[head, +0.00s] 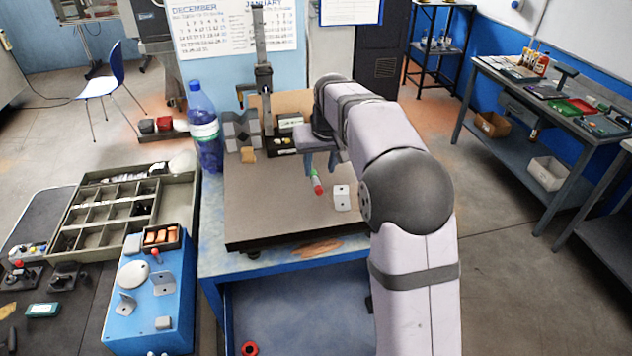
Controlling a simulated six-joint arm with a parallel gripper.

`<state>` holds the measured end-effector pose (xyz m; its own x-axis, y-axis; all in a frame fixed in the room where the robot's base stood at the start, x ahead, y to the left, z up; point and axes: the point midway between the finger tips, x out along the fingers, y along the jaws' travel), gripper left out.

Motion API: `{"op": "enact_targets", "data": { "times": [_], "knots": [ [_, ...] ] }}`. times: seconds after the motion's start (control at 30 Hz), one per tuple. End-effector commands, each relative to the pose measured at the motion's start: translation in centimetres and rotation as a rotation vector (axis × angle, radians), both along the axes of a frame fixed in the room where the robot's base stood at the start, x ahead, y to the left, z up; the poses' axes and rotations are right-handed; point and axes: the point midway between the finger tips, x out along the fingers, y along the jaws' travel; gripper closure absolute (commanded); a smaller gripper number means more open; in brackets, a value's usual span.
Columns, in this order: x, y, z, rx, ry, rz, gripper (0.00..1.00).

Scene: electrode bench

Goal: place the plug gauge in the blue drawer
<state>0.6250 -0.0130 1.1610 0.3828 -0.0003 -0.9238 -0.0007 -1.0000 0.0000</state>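The plug gauge (318,184), a small rod with a green end and a red end, is at the middle of the grey surface plate (265,205). My gripper (320,169) points down at its upper end, with its two fingers spread apart. The gauge is close to the left fingertip; I cannot tell whether they touch. The blue drawer (300,305) is pulled out below the plate's front edge, and my arm hides its right part.
A white block (342,197) with holes stands just right of the gauge. A blue bottle (204,125) and a height stand (263,80) are behind. A red ring (250,348) lies in the otherwise bare visible drawer. A blue box (150,305) is at left.

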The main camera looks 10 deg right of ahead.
Motion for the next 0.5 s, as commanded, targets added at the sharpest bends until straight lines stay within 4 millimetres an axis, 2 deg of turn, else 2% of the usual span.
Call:
{"op": "enact_targets", "data": {
  "times": [0.37,0.5],
  "knots": [
    [0.6,0.1,-1.5,0.0,0.003,0.0,0.62],
    [1.3,0.2,-2.6,0.0,0.004,0.001,0.62]
  ]
}}
